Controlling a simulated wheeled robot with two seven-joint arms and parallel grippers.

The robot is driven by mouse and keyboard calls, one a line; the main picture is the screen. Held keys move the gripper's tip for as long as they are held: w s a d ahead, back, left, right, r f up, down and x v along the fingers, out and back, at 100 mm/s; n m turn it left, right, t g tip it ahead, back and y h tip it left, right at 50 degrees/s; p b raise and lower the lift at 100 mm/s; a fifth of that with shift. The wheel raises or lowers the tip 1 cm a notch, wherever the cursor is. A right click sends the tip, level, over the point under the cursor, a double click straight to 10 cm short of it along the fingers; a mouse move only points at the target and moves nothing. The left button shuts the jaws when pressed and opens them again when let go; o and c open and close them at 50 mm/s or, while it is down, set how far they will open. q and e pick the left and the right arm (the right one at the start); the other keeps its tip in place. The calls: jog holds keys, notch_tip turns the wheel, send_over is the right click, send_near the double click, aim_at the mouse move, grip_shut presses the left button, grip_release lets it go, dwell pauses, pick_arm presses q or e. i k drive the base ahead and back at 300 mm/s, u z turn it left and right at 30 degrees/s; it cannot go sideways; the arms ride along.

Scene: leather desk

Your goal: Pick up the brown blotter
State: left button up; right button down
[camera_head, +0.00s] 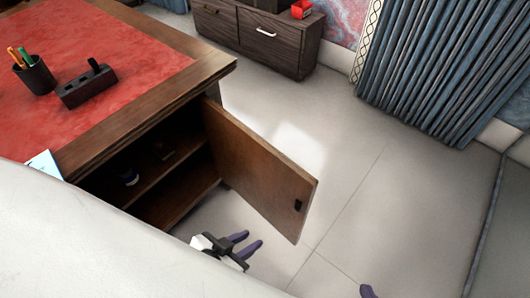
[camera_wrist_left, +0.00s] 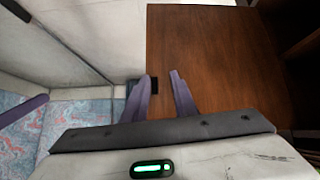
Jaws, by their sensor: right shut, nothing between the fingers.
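My left gripper (camera_head: 253,238) is open and empty, near the lower edge of the open cabinet door (camera_head: 255,172). In the left wrist view its two purple fingers (camera_wrist_left: 161,76) stand apart in front of the door (camera_wrist_left: 205,55), close to the dark door handle (camera_wrist_left: 154,88). Of my right gripper (camera_head: 368,291) only a purple tip shows at the bottom edge.
Floor (camera_head: 340,160) right of the door is clear. A low cabinet (camera_head: 255,35) stands behind.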

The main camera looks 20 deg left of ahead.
aim_at(158, 147)
jog(key=k, duration=0.45)
jog(key=z, duration=0.85)
jog(key=i, duration=2.65)
jog(key=u, duration=3.85)
